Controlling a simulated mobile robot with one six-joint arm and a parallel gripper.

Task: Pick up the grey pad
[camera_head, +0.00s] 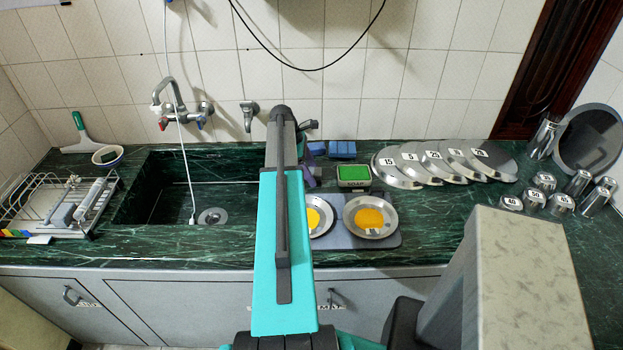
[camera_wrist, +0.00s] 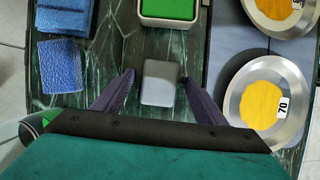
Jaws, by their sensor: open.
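The grey pad (camera_wrist: 160,88) is a small light-grey rectangle with rounded corners, lying on the dark green marble counter in the wrist view. My gripper (camera_wrist: 159,76) is open, with one dark purple finger on each side of the pad and a gap to it on both sides. The pad's near end lies close to the dark edge of my gripper. I cannot tell how high the fingers are above the counter. In the head view my arm covers this spot and the pad does not show.
A green pad in a pale dish (camera_wrist: 170,10) lies just beyond the grey pad. Blue sponges (camera_wrist: 62,65) are at the left. A blue-grey mat (camera_wrist: 222,75) with steel plates (camera_wrist: 268,105) of yellow food is close at the right. The sink (camera_head: 160,185) is left of my arm.

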